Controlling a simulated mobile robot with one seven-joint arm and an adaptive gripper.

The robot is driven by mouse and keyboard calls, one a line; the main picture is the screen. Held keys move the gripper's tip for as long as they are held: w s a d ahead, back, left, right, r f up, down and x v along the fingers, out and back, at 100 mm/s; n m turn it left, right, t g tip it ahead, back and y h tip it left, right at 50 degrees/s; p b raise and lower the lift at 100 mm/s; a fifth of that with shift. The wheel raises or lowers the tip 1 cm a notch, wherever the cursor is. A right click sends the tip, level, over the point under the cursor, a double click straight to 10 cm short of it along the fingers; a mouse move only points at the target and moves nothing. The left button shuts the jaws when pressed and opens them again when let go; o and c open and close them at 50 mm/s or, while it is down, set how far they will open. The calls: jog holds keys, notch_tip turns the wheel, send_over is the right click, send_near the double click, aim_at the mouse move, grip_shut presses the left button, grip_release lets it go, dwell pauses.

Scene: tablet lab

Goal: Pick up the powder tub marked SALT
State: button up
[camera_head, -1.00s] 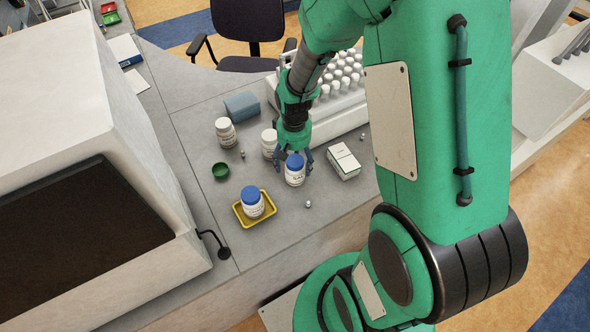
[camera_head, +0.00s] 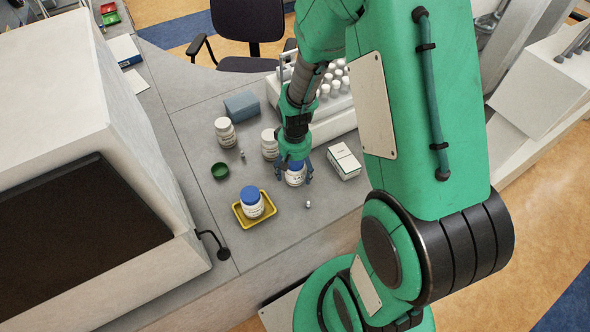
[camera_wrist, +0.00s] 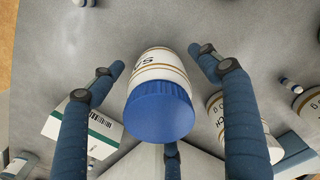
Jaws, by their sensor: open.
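A white powder tub with a blue lid (camera_head: 295,179) stands on the grey bench. In the wrist view the tub (camera_wrist: 158,66) has gold bands and an upside-down label, of which "SA" can be read. My gripper (camera_head: 296,172) is over this tub, fingers pointing down around its lid. In the wrist view my gripper (camera_wrist: 157,60) is open, with one finger on each side of the tub and visible gaps between. A third finger shows behind the blue lid. Another blue-lidded tub (camera_head: 252,204) stands in a yellow tray (camera_head: 240,217) to the left.
White-capped tubs (camera_head: 269,146) (camera_head: 226,135) stand close behind and left. A green-and-white box (camera_head: 343,161) lies right of my gripper. A green dish (camera_head: 220,171), a small vial (camera_head: 308,204) and a blue box (camera_head: 241,106) are nearby. A bottle rack (camera_head: 345,120) stands behind. The front bench is mostly clear.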

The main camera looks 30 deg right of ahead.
jog(key=shift+c, duration=0.5)
jog(key=c, duration=1.4)
jog(key=shift+c, duration=0.2)
jog(key=shift+r, duration=0.1)
notch_tip(320, 180, up, 10)
jog(key=shift+f+p, duration=0.1)
jog(key=shift+p, duration=0.6)
